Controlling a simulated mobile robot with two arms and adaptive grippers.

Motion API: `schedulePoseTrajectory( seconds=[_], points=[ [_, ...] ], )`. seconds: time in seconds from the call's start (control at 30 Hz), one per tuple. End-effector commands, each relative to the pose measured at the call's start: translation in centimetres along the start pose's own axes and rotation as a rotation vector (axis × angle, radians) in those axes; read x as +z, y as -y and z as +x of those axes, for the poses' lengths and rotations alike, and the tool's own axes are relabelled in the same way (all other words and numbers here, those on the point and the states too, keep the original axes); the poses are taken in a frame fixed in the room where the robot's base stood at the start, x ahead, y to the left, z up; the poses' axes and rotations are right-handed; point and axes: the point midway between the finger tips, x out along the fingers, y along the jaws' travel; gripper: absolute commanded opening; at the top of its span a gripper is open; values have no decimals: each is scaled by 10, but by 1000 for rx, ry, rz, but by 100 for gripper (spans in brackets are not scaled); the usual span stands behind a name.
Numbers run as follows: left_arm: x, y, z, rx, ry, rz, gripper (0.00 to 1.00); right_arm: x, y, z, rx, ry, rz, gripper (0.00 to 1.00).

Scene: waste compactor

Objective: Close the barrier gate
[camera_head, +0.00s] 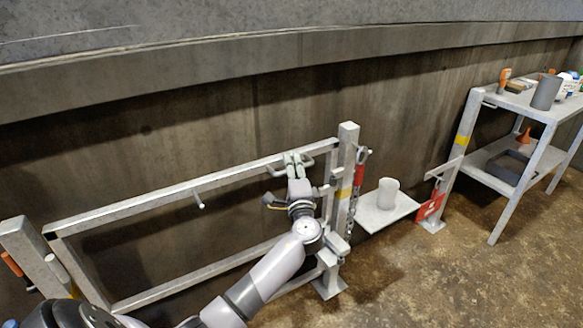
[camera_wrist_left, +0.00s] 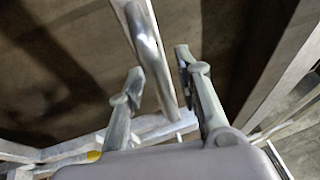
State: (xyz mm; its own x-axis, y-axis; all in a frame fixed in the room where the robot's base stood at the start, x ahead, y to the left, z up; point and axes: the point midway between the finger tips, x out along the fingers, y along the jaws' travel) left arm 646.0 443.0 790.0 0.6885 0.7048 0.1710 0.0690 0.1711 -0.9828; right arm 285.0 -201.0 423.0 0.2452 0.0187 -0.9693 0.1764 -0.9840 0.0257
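The barrier gate (camera_head: 130,207) is a grey metal frame spanning from the left post (camera_head: 28,250) to the right post (camera_head: 346,165). Its right end stands close beside the right post; whether it is latched cannot be told. My left gripper (camera_head: 297,158) is at the gate's top rail near that end, by a bent bar handle. In the left wrist view my left gripper (camera_wrist_left: 158,62) has its fingers apart, with the round metal handle bar (camera_wrist_left: 148,45) passing between them. A gap shows beside the bar, so it is not clamped. My right gripper is out of view.
A chain with a red part (camera_head: 360,165) hangs by the right post. Beyond it are a low plate (camera_head: 376,216) with a grey cup (camera_head: 388,194), a red sign (camera_head: 431,204) and a shelf table (camera_head: 515,103) with several items. Brown floor (camera_head: 420,285) is clear at front right.

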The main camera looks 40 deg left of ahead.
Motion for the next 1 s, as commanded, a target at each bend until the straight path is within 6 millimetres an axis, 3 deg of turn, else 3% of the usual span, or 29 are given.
schedulePoseTrajectory(
  seconds=[0.27, 0.7, 1.0],
  points=[
    [-1, -1, -8, 1, -3, -1, 31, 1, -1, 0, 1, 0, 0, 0],
    [0, -2, -93, 4, -1, -2, 31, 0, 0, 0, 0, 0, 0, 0],
    [0, -1, -119, 2, 0, -1, 31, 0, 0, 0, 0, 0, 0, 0]
  ],
)
